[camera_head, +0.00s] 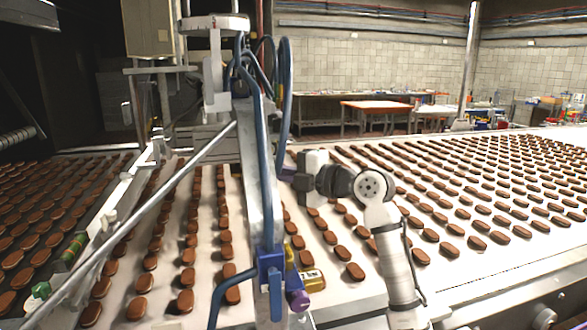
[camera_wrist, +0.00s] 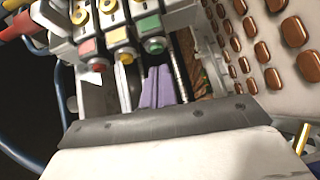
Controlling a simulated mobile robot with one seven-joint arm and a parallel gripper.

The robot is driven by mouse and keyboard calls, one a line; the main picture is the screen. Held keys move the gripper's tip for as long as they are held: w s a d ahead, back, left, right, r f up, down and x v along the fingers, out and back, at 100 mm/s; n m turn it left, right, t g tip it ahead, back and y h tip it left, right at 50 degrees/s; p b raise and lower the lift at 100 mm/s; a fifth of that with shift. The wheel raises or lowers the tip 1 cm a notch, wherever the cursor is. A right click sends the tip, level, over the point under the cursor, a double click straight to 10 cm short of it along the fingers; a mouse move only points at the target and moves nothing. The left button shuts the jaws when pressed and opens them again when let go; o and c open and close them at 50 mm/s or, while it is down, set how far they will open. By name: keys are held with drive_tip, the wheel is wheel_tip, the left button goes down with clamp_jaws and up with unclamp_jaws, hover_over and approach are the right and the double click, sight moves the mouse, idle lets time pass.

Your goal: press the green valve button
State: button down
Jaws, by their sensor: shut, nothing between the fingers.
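The green valve button (camera_wrist: 154,45) is a round button at the upper middle of the wrist view, on the lower face of a light valve block. A yellow button (camera_wrist: 121,35) and a red button (camera_wrist: 88,45) sit to its left. My gripper (camera_wrist: 158,70) shows as two pale purple fingers held together, just below the green button in the picture. A small gap seems to show between them; I cannot tell for sure whether they touch. In the head view my gripper (camera_head: 288,173) is beside the blue hoses, and I cannot pick out the green button there.
Blue hoses (camera_head: 267,150) and a metal column stand directly left of my gripper. A white conveyor (camera_head: 460,285) carries many brown biscuits on both sides. A yellow labelled box (camera_head: 312,280) and a purple knob (camera_head: 298,299) sit low in the middle.

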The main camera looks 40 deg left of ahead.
drive_tip(key=shift+w+a+f, duration=0.1)
drive_tip(key=shift+w+a, duration=0.4)
drive_tip(key=shift+a, duration=0.1)
